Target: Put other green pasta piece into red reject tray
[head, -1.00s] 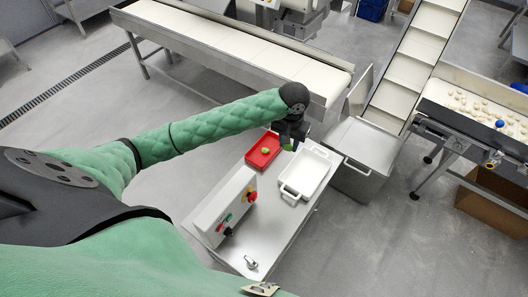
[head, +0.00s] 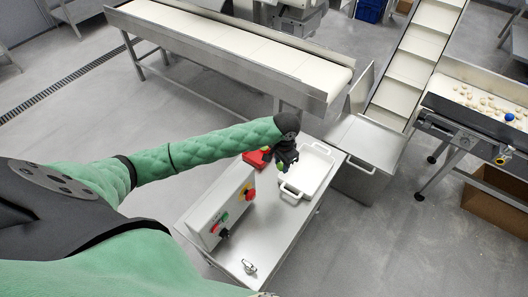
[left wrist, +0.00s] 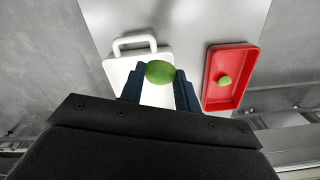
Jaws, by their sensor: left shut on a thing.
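My left gripper (head: 284,162) is shut on a green pasta piece (left wrist: 160,72), which shows between its fingertips in the left wrist view. In that view the held piece appears over the edge of the white tray (left wrist: 127,51). The red reject tray (left wrist: 209,85) lies to the right there, with another green pasta piece (left wrist: 225,80) inside it. In the head view the red reject tray (head: 252,157) is mostly hidden by my left gripper and arm. My right gripper is not in view.
The white tray (head: 318,164) stands beside the red tray on a metal table (head: 235,245). A control box (head: 216,205) with red and green buttons stands at the table's left. A white conveyor (head: 270,58) runs behind, and another belt at right carries pale pasta.

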